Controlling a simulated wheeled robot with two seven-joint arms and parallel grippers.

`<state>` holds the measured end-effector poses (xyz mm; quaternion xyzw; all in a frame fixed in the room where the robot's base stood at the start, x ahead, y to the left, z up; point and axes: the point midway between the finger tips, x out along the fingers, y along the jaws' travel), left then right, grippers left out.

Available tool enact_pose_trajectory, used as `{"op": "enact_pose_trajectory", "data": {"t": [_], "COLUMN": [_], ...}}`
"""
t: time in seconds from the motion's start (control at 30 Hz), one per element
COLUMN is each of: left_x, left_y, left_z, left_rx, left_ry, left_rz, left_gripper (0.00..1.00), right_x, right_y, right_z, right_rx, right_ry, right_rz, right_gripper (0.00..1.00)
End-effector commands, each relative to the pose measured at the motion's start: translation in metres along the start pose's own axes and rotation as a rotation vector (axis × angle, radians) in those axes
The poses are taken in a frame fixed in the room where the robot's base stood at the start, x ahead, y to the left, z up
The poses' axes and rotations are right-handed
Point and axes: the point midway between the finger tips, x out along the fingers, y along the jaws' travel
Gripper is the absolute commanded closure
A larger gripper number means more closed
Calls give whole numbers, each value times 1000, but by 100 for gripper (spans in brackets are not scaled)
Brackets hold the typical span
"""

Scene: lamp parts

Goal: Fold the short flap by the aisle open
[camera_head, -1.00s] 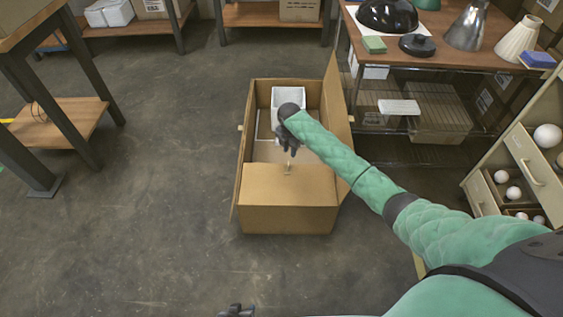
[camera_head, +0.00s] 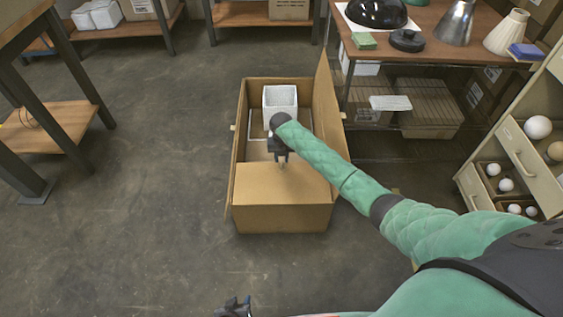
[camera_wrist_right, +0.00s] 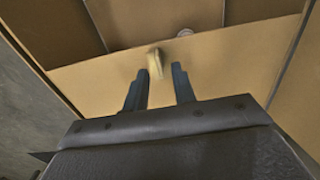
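An open cardboard box (camera_head: 283,218) sits on the floor in the middle of the head view. Its near short flap (camera_head: 275,190) lies folded inward over the near end; the flap also fills the middle of the right wrist view (camera_wrist_right: 225,65). A small pale tab (camera_wrist_right: 155,64) stands out near the flap's edge. My right gripper (camera_head: 281,161) is over the box at that edge. In the right wrist view its two fingers (camera_wrist_right: 160,86) are apart, with the tab just beyond them; contact is unclear. My left gripper (camera_head: 235,307) is at the bottom edge, mostly cut off.
A white container (camera_head: 280,100) stands in the far part of the box. The long side flaps stand outward, the right one (camera_head: 328,100) tall. A lamp-parts table (camera_head: 440,50) and drawer cabinet (camera_head: 520,150) are at the right. The floor left of the box is clear.

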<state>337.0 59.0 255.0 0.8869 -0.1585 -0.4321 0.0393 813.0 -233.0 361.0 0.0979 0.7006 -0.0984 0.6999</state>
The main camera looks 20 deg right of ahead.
Motion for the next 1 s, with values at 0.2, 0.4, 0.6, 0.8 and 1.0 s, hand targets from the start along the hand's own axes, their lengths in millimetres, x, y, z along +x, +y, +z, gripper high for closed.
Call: {"op": "enact_pose_trajectory", "data": {"t": [0.2,0.4,0.6,0.8,1.0], "left_x": [2,2,2,2,2], "left_y": [-1,0,0,0,0], "left_z": [2,3,4,4,4], "left_rx": [0,0,-1,-1,-1], "left_ry": [0,-1,-2,-2,-1], "left_rz": [0,0,1,1,0], "left_gripper": [64,64,64,64,64], "right_x": [23,28,28,28,28], "right_y": [0,0,0,0,0], "right_z": [0,0,0,0,0], "right_rx": [2,1,1,1,2], "right_ry": [1,-1,-1,-1,-1], "right_rz": [1,1,1,1,1], "right_gripper": [74,74,78,100,100]}}
